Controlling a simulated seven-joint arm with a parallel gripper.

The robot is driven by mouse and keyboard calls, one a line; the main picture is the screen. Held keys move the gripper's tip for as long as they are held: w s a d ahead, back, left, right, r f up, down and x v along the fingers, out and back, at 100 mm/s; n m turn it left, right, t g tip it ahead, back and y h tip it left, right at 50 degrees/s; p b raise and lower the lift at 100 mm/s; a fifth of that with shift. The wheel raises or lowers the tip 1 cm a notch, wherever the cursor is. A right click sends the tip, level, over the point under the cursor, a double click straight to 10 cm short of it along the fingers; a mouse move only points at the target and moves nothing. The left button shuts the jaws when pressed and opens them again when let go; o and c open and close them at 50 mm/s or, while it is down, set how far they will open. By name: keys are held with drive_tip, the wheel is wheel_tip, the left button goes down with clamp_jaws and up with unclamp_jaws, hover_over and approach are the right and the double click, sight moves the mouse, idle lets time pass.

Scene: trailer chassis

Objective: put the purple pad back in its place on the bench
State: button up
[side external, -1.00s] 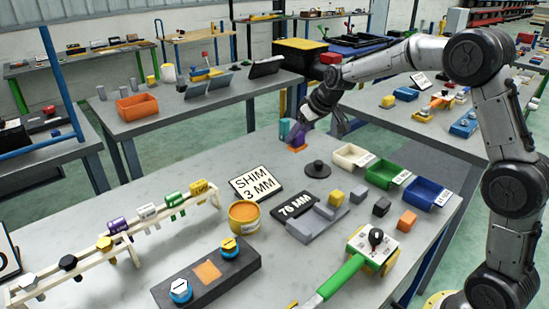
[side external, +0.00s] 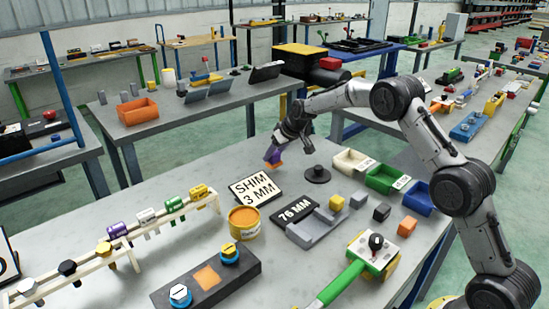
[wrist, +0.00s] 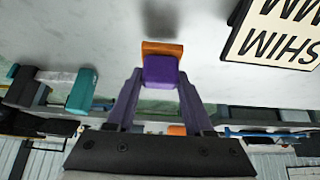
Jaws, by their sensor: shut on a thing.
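My gripper (side external: 278,146) is shut on the purple pad (wrist: 160,71), which sits between the two fingertips in the wrist view. An orange piece (wrist: 162,48) is at the pad's far end, touching it. In the side view the purple pad (side external: 272,154) shows at the end of my gripper with the orange piece (side external: 275,165) below it, near the far edge of the bench (side external: 165,215). Whether the orange piece touches the bench is unclear. A dark shadow shows on the bench just beyond it in the wrist view.
The SHIM 3 MM sign (side external: 256,187) stands near my gripper, with a dark round knobbed piece (side external: 318,174) to its right. An orange tub (side external: 244,222), a 76 MM plate (side external: 294,208) and coloured bins (side external: 386,179) stand nearby. A teal thing (wrist: 81,90) shows in the wrist view.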

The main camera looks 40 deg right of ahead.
drive_tip(key=shift+f, duration=0.8)
drive_tip(key=o, duration=1.2)
drive_tip(key=shift+f, duration=0.2)
drive_tip(key=shift+s+r, duration=0.15)
drive_tip(key=shift+r, duration=0.3)
drive_tip(key=v, duration=1.1)
drive_tip(key=shift+s+r, duration=0.2)
drive_tip(key=shift+r, duration=0.05)
